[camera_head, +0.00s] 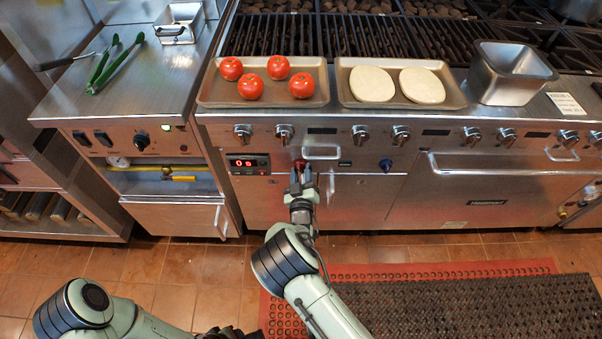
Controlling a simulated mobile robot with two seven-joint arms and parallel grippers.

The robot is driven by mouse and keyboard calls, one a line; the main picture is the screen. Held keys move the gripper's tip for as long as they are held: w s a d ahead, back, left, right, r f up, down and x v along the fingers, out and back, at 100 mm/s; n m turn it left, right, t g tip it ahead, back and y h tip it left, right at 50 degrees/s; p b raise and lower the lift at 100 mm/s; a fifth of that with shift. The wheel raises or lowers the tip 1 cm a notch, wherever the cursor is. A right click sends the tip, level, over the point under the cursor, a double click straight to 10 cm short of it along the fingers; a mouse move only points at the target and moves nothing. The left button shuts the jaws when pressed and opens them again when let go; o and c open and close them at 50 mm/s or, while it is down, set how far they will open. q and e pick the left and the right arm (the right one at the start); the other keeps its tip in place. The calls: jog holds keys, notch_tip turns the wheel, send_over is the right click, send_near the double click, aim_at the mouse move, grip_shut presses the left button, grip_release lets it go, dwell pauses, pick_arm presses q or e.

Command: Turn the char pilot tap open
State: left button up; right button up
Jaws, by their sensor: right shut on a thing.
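A small red tap (300,164), which I take for the char pilot tap, sits on the grill's front panel, just right of the red digital display. It is mostly hidden by my right gripper (301,177), whose fingers point up at the panel and are shut on it. How far the tap is turned cannot be made out. My left arm is at the lower left. A dark part at the bottom edge (229,333) may be my left gripper, cut off, and its jaws cannot be read.
A metal door handle (321,153) is close right of the right gripper. A blue knob (386,165) is further right, and a row of control knobs (360,134) runs above. Trays of tomatoes (317,98) and pale patties (455,101) stand on the ledge. A red mat (420,270) lies on the floor.

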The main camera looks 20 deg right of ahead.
jog(key=n, duration=0.6)
jog(key=shift+s+d+r+n+p, duration=0.1)
jog(key=shift+d+r+n+p, duration=0.1)
jog(key=shift+n+p, duration=0.1)
jog(key=n, duration=0.3)
jog(key=shift+r, duration=0.1)
pick_arm(q)
jog(key=shift+s+d+r, duration=0.3)
jog(key=shift+s+r, duration=0.15)
jog(key=shift+s, duration=0.2)
pick_arm(e)
jog(key=shift+d+r+n, duration=0.1)
jog(key=shift+n, duration=1.5)
jog(key=o, duration=1)
jog(key=shift+o, duration=0.2)
pick_arm(q)
jog(key=shift+g+h, duration=0.4)
jog(key=shift+g, duration=0.3)
jog(key=s, duration=0.1)
jog(key=s+d+r+p, duration=0.1)
jog(key=s+r+p, duration=0.1)
jog(key=shift+s+d+r, duration=0.1)
jog(key=shift+d+r, duration=0.15)
pick_arm(e)
jog(key=v, duration=1.3)
jog(key=shift+s, duration=0.25)
